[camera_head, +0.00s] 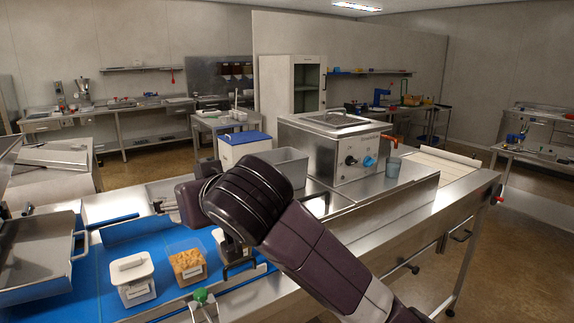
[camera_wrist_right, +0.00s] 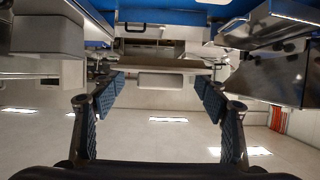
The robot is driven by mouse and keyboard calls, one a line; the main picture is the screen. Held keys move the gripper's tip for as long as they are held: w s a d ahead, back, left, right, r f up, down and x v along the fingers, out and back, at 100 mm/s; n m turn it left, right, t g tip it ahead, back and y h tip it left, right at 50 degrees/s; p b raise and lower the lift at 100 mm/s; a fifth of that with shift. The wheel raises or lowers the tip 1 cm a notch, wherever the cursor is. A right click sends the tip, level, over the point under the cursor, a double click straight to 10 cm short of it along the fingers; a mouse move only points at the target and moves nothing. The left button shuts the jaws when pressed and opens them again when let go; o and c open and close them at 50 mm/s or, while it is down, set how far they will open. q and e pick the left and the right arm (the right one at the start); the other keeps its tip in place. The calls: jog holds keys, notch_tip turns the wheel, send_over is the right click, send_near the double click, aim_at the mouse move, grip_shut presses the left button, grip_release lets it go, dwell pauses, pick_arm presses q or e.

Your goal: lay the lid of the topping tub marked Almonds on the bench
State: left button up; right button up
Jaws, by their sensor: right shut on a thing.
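A white tub with its lid on (camera_head: 134,278) stands on the blue surface. An open tub with tan contents (camera_head: 187,264) stands to its right. A third tub (camera_head: 238,268) is partly hidden by my right arm. The tub labels are too small to read. My right gripper (camera_wrist_right: 160,84) is shut on a pale lid (camera_wrist_right: 160,65), which shows nearly edge-on with a block-like handle between the fingers. In the head view my right arm covers much of the middle, and the gripper and its lid cannot be made out clearly there. My left gripper is not in view.
A green-topped fitting (camera_head: 200,297) is at the front edge. Bare bench (camera_head: 400,215) shows at right.

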jog(key=shift+s+d+f, duration=0.2)
jog(key=shift+d+f, duration=0.2)
jog(key=shift+d, duration=0.2)
jog(key=s+d+f+n+g+y, duration=0.2)
jog(key=d+f+n, duration=0.1)
jog(key=d+f, duration=1.45)
jog(key=s+d+f, duration=0.3)
jog(key=s+d, duration=0.4)
jog(key=d, duration=0.1)
jog(key=s+d+f+n+g+y, duration=0.1)
jog(key=s+d+f, duration=0.2)
jog(key=s+d, duration=0.5)
jog(key=shift+d, duration=0.7)
jog(key=shift+f+g, duration=0.1)
jog(key=shift+g, duration=0.2)
